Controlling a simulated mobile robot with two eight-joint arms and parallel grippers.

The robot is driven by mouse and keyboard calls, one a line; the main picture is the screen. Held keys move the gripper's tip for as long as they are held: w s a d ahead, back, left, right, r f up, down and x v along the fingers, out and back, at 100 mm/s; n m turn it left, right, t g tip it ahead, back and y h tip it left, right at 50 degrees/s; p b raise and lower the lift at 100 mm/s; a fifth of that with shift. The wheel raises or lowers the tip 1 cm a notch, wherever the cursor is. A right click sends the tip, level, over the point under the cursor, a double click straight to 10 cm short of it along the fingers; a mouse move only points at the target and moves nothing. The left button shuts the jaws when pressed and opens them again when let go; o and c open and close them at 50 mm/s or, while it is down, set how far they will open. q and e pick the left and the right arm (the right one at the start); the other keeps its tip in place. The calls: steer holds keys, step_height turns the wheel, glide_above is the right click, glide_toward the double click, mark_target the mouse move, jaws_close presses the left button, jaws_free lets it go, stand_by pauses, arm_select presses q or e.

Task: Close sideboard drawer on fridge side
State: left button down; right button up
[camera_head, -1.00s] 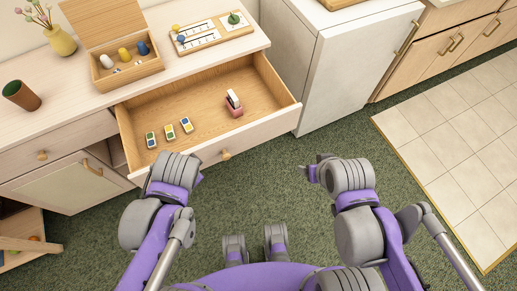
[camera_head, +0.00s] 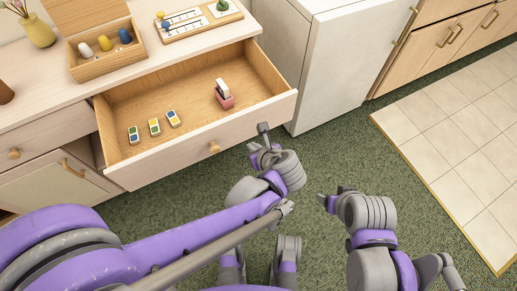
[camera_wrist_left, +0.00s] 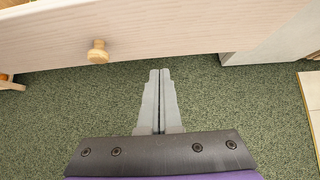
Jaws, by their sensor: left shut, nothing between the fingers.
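The sideboard drawer (camera_head: 245,126) next to the white fridge-like cabinet (camera_head: 345,60) is pulled out. Its round wooden knob (camera_head: 214,147) sits on the front panel. The knob also shows in the left wrist view (camera_wrist_left: 97,52), left of my fingers. My left gripper (camera_head: 262,132) is shut and empty, just in front of the drawer front's right part and apart from the knob. In the left wrist view its fingers (camera_wrist_left: 160,76) point at the drawer front (camera_wrist_left: 190,30). My right gripper (camera_head: 326,202) is lower right, over the carpet; its jaw opening is unclear.
Inside the drawer lie several small coloured blocks (camera_head: 154,127) and a pink-and-white item (camera_head: 224,94). On the sideboard top (camera_head: 150,65) stand a wooden box (camera_head: 105,50), a game board (camera_head: 198,20) and a yellow vase (camera_head: 38,30). Green carpet is clear ahead of the drawer.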

mark_target(241, 132)
arm_select(q)
steer(key=w+a, duration=0.1)
steer(key=w+a+f, duration=0.1)
steer(key=w, duration=0.1)
steer(key=w+f, duration=0.1)
steer(key=shift+w+a+f+b, duration=0.25)
steer(key=shift+a+b, duration=0.1)
steer(key=shift+a, duration=0.05)
steer(key=shift+w+a, duration=0.3)
steer(key=shift+w, duration=0.2)
steer(key=shift+w, duration=0.1)
steer(key=w+a, duration=0.5)
steer(key=w, duration=0.3)
steer(key=w+a+b, duration=0.1)
steer(key=w+a, duration=0.4)
steer(key=w, duration=0.3)
steer(key=w+a+b, duration=0.1)
steer(key=w+a, duration=0.4)
steer(key=w, duration=0.3)
steer(key=shift+w, duration=0.2)
steer(key=shift+w+a, duration=0.45)
steer(key=shift+w, duration=0.25)
steer(key=shift+r, duration=0.15)
steer(key=shift+w+a+r, duration=0.1)
steer(key=shift+a, duration=0.05)
